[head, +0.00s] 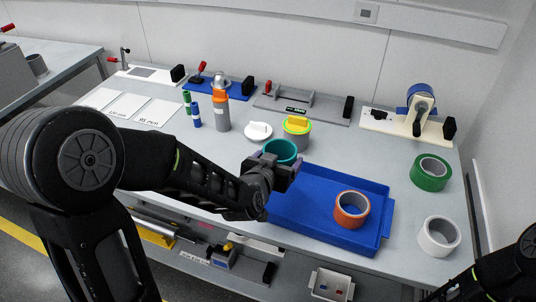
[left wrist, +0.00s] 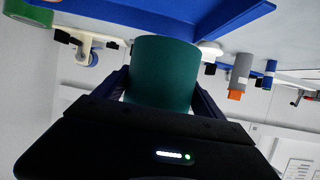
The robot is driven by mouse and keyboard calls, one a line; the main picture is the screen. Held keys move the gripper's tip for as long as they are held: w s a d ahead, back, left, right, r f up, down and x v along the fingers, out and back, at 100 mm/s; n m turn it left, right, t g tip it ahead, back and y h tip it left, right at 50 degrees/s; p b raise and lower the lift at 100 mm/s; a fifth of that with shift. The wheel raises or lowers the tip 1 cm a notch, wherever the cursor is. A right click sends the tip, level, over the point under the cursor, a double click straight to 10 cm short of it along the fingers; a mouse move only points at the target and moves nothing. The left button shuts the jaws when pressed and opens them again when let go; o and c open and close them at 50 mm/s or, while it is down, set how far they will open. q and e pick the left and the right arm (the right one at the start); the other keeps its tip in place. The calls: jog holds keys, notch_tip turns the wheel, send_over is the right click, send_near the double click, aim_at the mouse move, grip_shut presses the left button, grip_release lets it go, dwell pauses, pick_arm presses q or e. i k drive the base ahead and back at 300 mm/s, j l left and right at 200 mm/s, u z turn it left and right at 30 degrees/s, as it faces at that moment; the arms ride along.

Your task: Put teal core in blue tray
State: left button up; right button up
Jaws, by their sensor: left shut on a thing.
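The teal core (head: 280,150) is a short, open-ended teal cylinder at the back left corner of the blue tray. My left gripper (head: 282,169) is shut on it; the fingers hide part of its side. In the left wrist view the teal core (left wrist: 165,72) sits between the two fingers (left wrist: 162,95). The blue tray (head: 298,222) lies at the table's front, and its blue edge (left wrist: 165,18) shows in the left wrist view. An orange tape roll (head: 351,209) is inside the tray's right part.
A green roll (head: 430,172) and a white roll (head: 438,236) lie right of the tray. The tray's left and middle floor is clear.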

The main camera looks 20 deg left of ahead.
aim_at(307, 201)
jog(key=k+j, duration=0.45)
jog(key=j, duration=0.15)
jog(key=z, duration=1.2)
